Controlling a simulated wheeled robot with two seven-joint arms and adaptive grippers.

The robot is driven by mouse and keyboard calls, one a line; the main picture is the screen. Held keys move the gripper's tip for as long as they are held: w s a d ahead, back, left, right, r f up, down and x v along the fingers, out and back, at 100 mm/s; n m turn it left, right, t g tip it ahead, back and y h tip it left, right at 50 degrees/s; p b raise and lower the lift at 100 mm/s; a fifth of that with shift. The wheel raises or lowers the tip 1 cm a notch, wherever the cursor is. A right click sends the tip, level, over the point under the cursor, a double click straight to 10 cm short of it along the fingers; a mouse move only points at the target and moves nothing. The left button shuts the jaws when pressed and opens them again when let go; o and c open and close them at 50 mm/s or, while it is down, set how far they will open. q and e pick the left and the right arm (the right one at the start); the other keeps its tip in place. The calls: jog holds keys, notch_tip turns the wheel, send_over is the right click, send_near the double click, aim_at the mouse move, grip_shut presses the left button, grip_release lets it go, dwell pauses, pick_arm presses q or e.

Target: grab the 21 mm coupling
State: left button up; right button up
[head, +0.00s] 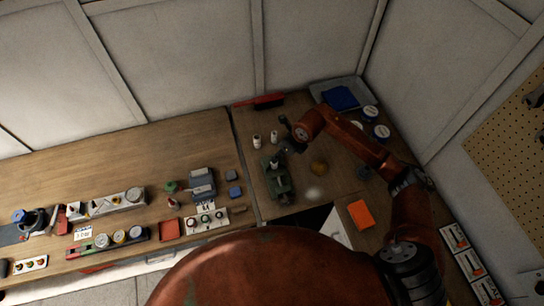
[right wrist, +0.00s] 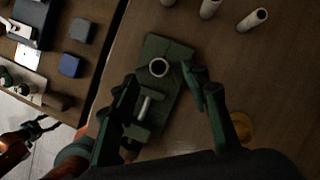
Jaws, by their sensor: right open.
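In the right wrist view, several pale short cylinders (right wrist: 209,8) stand along the top edge on the wood. A pale ring-shaped end (right wrist: 159,68) shows on a green vise-like fixture (right wrist: 165,47). I cannot read sizes, so I cannot tell which piece is the 21 mm coupling. My right gripper (right wrist: 163,95) is open, its dark green fingers spread above the fixture on either side of it. In the head view the fixture (head: 278,184) sits below my right wrist, with pale cylinders (head: 257,141) behind it. A reddish arm part with a dark end (right wrist: 36,127), possibly my left gripper, shows at lower left.
Grey and blue blocks (head: 202,190) and a switch panel (head: 206,220) lie left of the table seam. A grey tray with blue cloth (head: 341,98) stands at the back right.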

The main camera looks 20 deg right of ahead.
jog(key=p+x, duration=0.1)
jog(key=x, duration=0.1)
jog(key=s+x, duration=0.1)
jog(key=x, duration=0.1)
jog(key=shift+f+p, duration=0.2)
jog(key=shift+p, duration=0.2)
jog(key=x, duration=0.3)
jog(key=shift+w+f+p, duration=0.1)
jog(key=shift+f+p, duration=0.05)
jog(key=shift+p, duration=0.2)
jog(key=shift+d, duration=0.1)
jog(key=c, duration=0.6)
pick_arm(q)
jog(key=shift+s+a+r, duration=0.1)
jog(key=shift+s+r, duration=0.85)
jog(key=shift+r, duration=0.25)
pick_arm(e)
jog(key=c, duration=0.3)
